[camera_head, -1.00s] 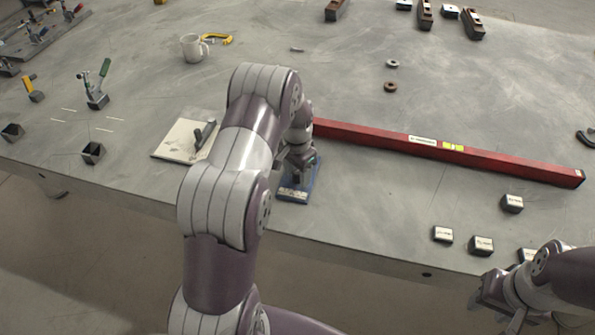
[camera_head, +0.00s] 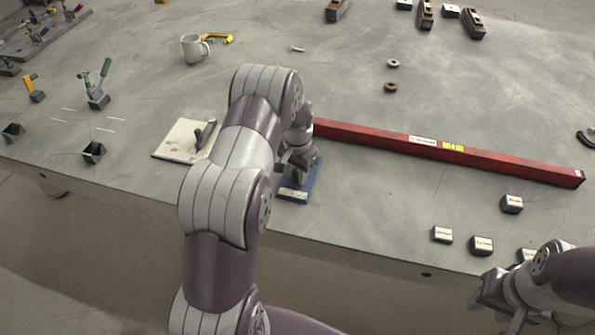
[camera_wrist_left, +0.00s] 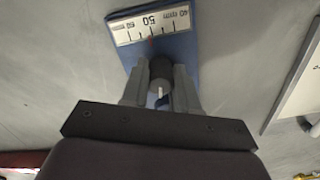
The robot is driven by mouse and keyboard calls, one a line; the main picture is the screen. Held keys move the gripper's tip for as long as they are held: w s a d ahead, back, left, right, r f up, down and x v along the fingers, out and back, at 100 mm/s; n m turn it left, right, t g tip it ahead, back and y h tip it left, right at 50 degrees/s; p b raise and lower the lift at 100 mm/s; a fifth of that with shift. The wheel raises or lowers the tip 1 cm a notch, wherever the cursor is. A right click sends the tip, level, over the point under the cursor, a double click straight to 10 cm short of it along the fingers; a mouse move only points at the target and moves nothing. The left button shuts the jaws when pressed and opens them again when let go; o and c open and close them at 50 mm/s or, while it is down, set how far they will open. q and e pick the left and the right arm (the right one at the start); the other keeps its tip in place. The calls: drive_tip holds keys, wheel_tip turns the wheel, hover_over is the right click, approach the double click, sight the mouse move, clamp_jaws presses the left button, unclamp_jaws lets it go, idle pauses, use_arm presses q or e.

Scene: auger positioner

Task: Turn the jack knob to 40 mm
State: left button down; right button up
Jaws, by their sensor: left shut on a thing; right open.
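The jack is a small blue-plated device (camera_head: 293,196) near the table's front edge. In the left wrist view its blue plate (camera_wrist_left: 184,46) carries a white scale (camera_wrist_left: 150,24) marked 40, 50 and 60, seen upside down. A thin red pointer (camera_wrist_left: 150,43) stands close to the 50 mark. The dark round knob (camera_wrist_left: 161,67), with a white mark on its side, sits between the fingers of my left gripper (camera_wrist_left: 160,86), which is shut on it. My left arm partly hides the jack in the head view. My right gripper (camera_head: 483,297) is open and empty off the front edge.
A long red bar (camera_head: 480,157) lies right of the jack. A pale plate with a dark handle (camera_head: 181,144) lies to its left. Several small labelled blocks (camera_head: 481,245) sit at the front right. A mug (camera_head: 192,48) stands at the back left.

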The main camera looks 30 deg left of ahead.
use_arm(q)
drive_tip(key=n, duration=0.3)
drive_tip(key=shift+n+p, duration=0.3)
drive_tip(key=shift+p, duration=0.05)
drive_tip(key=n, duration=0.3)
drive_tip(key=shift+n, duration=0.3)
drive_tip(key=n+p, duration=0.1)
drive_tip(key=n, duration=0.5)
drive_tip(key=shift+a, duration=0.1)
drive_tip(key=n, duration=0.7)
drive_tip(key=shift+n, duration=0.3)
drive_tip(key=n, duration=0.6)
drive_tip(key=shift+n+p, duration=0.3)
drive_tip(key=shift+p, duration=0.05)
drive_tip(key=shift+r, duration=0.1)
drive_tip(key=c, duration=0.8)
unclamp_jaws()
drive_tip(key=shift+c, duration=0.2)
